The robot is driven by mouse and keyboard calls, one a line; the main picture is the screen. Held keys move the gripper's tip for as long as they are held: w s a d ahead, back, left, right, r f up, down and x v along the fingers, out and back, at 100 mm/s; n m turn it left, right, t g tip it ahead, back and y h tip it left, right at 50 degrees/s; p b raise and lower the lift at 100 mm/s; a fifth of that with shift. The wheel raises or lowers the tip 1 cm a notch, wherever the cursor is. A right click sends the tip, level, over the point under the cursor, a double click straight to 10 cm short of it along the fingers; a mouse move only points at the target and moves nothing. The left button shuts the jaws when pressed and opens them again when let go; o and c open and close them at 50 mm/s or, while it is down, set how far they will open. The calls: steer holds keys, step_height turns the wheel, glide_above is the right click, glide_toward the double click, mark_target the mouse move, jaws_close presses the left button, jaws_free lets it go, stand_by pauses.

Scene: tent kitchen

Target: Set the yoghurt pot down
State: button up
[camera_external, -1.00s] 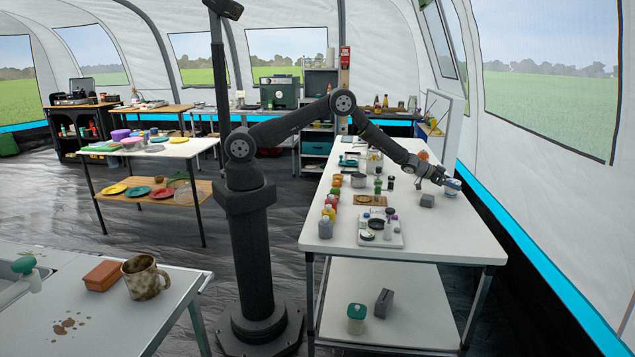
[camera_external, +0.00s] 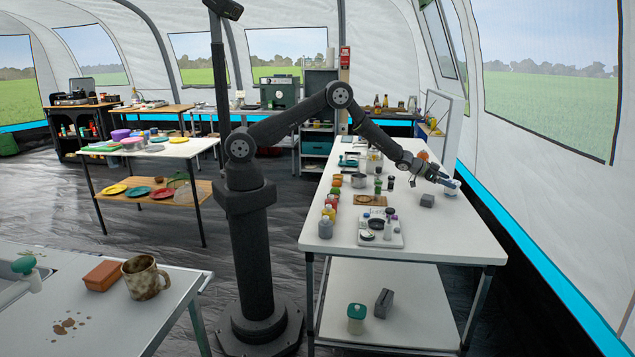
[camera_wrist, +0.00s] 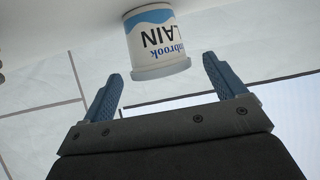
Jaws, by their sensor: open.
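The yoghurt pot (camera_wrist: 158,42) is white and blue with dark blue lettering. In the wrist view it appears upside down at the top centre, against the pale table surface. My gripper (camera_wrist: 162,72) is open, with its two blue fingers spread wide. The pot lies just beyond the fingertips, and I see no finger touching it. In the external view the pot (camera_external: 451,191) is small at the right edge of the white table (camera_external: 446,232), apparently upright on it. My gripper (camera_external: 455,183) is close beside it and hides part of it.
A light tray (camera_external: 390,240) with small items and several bottles stand nearer the front left. A white board (camera_external: 441,115) rises behind. The table's front right is clear. The tent wall is close on the right.

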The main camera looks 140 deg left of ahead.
mark_target(452, 182)
steer(key=v, duration=0.9)
stand_by(0.4)
steer(key=x, duration=1.1)
steer(key=shift+w+a+f, duration=0.1)
steer(key=shift+w+a, duration=0.05)
steer(key=shift+w+a+f, duration=0.1)
steer(key=shift+a+f, duration=0.05)
steer(key=shift+f, duration=0.15)
steer(key=shift+r, duration=0.25)
